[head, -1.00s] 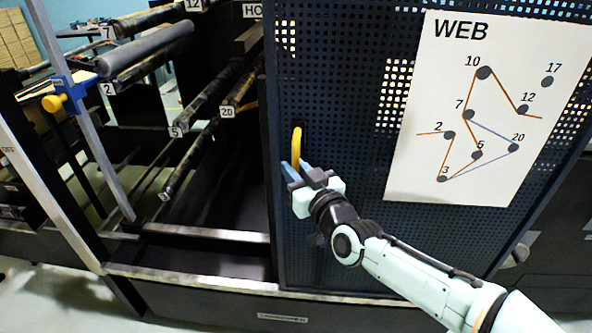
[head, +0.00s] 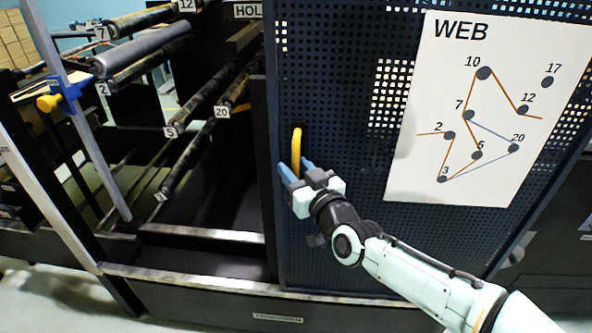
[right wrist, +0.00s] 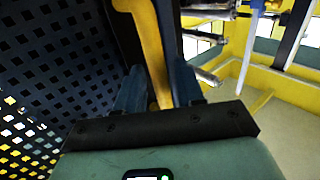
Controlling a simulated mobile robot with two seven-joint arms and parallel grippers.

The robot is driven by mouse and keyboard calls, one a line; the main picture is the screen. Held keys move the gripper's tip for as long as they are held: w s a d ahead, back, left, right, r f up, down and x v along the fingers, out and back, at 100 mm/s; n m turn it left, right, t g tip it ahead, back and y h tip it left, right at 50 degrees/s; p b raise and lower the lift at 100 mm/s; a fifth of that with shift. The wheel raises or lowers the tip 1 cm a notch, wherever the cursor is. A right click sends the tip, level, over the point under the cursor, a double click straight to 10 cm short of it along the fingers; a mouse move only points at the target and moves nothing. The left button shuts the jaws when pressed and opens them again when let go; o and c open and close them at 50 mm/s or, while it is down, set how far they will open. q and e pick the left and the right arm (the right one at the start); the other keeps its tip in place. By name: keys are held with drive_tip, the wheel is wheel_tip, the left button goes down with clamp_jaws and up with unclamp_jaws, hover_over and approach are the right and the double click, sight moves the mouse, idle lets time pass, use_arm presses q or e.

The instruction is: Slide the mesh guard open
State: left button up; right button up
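The mesh guard (head: 340,100) is a dark perforated panel filling the middle and right of the head view. A yellow handle (head: 296,150) stands upright near its left edge. My right gripper (head: 300,170) is at the lower part of this handle, with a blue finger on each side. In the right wrist view the yellow handle (right wrist: 150,45) runs down between the two fingers, filling the gap, and the gripper looks shut on it. The mesh (right wrist: 55,70) lies to the left there. My left gripper is not in view.
Left of the guard is an opening with several numbered rollers (head: 150,62) and a lower rail (head: 200,280). A post (head: 75,110) with a blue clamp (head: 62,92) stands at the left. A WEB diagram sheet (head: 480,120) is on the guard.

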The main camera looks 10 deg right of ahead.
drive_tip(key=v, duration=1.3)
drive_tip(key=shift+s, duration=0.2)
